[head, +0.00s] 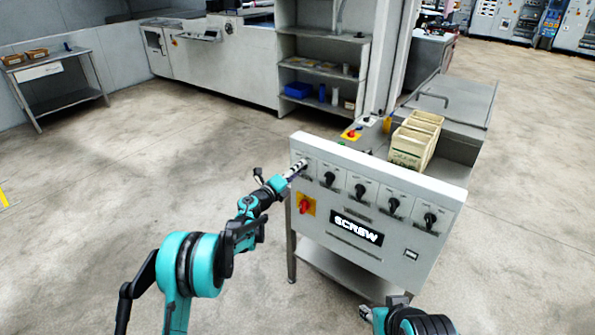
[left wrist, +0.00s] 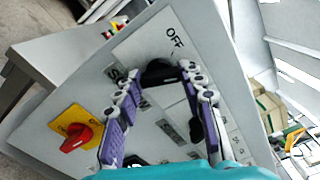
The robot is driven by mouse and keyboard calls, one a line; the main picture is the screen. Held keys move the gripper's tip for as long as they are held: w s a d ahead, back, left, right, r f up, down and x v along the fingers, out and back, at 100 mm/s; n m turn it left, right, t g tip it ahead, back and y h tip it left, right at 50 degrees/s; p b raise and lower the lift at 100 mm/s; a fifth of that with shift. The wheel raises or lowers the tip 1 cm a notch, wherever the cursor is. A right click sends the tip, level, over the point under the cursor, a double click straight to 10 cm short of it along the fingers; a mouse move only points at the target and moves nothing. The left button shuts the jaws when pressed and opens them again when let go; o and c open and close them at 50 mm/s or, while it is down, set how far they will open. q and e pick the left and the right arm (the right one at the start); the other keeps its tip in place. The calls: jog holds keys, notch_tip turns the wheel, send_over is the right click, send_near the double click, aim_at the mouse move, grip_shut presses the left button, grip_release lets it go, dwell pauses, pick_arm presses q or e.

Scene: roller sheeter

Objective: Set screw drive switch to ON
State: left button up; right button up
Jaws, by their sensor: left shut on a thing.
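A white control panel (head: 378,205) marked SCREW carries a row of several black rotary switches. My left gripper (head: 300,166) is at the leftmost switch, mostly covering it in the head view. In the left wrist view, the purple-padded fingers of my left gripper (left wrist: 161,82) are on either side of the black switch knob (left wrist: 160,70) and shut on it. The word OFF (left wrist: 174,38) shows beside this knob. Other lettering around it is partly hidden by the fingers. My right gripper (head: 384,307) is low at the bottom edge, away from the panel; its jaws are unclear.
A red knob on a yellow plate (head: 305,204) sits below the leftmost switch. Other black switches, such as one (head: 361,190), stand to the right. Tan boxes (head: 415,140) rest on the machine behind the panel. The floor (head: 120,190) to the left is clear.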

dwell(0.4)
pick_arm(q)
jog(key=o, duration=1.2)
jog(key=shift+c, duration=0.2)
jog(key=v, duration=1.2)
